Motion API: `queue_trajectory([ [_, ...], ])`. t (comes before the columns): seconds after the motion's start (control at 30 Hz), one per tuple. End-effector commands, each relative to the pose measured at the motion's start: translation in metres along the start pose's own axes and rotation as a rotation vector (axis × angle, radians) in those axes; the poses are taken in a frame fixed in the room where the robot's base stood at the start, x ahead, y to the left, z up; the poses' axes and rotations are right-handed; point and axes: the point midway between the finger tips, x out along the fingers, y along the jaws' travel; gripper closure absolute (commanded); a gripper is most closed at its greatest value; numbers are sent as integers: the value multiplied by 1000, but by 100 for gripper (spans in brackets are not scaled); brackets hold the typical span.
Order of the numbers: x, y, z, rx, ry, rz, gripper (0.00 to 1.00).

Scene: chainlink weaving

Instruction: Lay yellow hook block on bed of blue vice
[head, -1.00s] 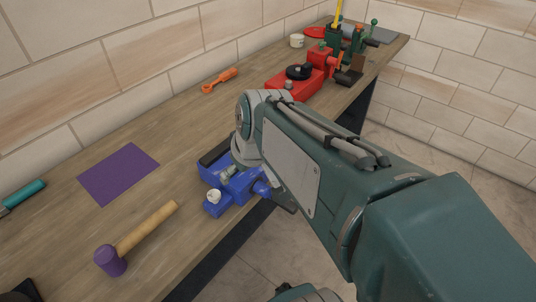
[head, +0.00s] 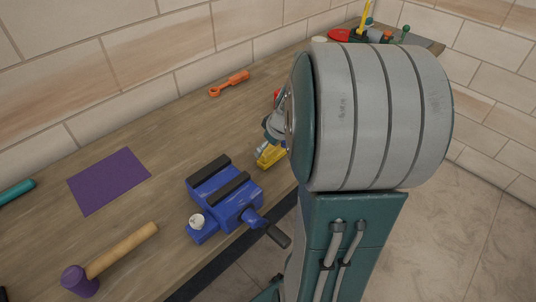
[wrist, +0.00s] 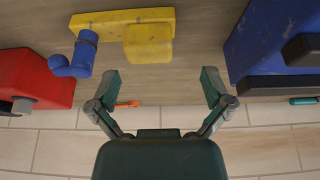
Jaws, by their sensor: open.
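The yellow hook block (head: 270,156) is on the workbench just right of the blue vice (head: 208,190), partly hidden behind my arm. In the wrist view the hook block (wrist: 120,20) shows a yellow plate, a yellow lump and a blue hook. My gripper (wrist: 162,85) is open and empty, its two fingers spread below the hook block in that picture and apart from it. The blue vice has two black jaw strips with nothing seen lying between them; it also shows in the wrist view (wrist: 262,40) at the right. My arm hides most of my gripper in the head view.
A red vice (wrist: 38,80) stands at the left in the wrist view. An orange tool (head: 229,83), a purple sheet (head: 109,181) and a purple mallet (head: 80,281) lie on the bench (head: 150,120). A small white round item (head: 196,222) sits at the blue vice's corner.

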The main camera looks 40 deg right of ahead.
Motion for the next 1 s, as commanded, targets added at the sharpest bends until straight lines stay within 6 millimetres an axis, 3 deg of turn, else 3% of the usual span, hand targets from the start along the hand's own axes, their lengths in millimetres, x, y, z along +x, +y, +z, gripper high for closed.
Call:
queue_trajectory([
  [0.3, 44, 2, 1, 1, -2, -2, 0],
  [0.6, 50, 1, 0, 0, 0, 1, 0],
  [0.63, 50, 2, 1, 0, 0, 1, 5],
  [0.8, 50, 3, 1, 1, 0, -1, 80],
  [0.83, 50, 3, 1, 1, -1, -1, 90],
  [1.0, 50, 3, 1, 1, -1, 1, 90],
])
